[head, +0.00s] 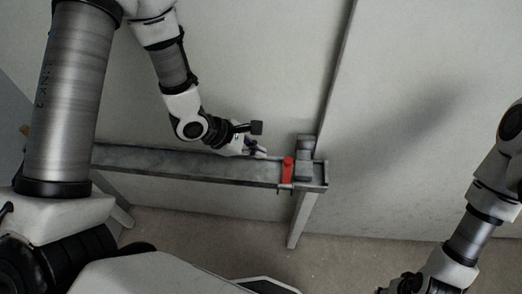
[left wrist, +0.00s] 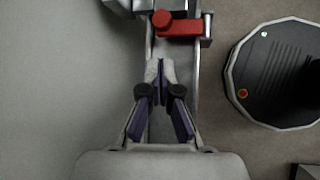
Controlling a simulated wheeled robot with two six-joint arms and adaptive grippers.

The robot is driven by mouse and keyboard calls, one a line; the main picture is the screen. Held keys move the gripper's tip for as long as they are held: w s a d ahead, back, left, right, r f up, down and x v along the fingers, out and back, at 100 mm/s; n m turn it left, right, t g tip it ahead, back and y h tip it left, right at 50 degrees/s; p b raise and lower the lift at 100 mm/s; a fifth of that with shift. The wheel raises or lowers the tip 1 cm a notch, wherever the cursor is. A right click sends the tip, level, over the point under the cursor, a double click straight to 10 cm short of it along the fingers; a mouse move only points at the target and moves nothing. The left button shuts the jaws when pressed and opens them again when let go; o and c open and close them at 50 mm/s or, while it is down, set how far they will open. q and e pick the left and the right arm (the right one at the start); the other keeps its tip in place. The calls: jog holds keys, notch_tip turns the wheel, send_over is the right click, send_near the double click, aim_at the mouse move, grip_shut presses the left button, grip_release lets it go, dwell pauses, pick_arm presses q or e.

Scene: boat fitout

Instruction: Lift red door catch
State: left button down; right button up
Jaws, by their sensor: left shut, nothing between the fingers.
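The red door catch (head: 287,169) sits at the right end of a grey metal bar (head: 190,165). In the left wrist view the red catch (left wrist: 180,25) lies across the bar near the top, with a round knob at its left end. My left gripper (head: 262,153) is shut and empty, just left of the catch and apart from it. In the left wrist view its fingertips (left wrist: 160,65) meet over the bar, below the catch. My right arm comes in at the lower right, and its gripper (head: 385,290) is cut off by the bottom edge.
A grey bracket (head: 305,145) stands right beside the catch, with a post below it. Pale wall panels (head: 430,120) rise behind, split by a dark vertical seam.

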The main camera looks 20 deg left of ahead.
aim_at(287, 170)
pick_arm(q)
jog(key=x, duration=0.8)
jog(key=shift+s, duration=0.15)
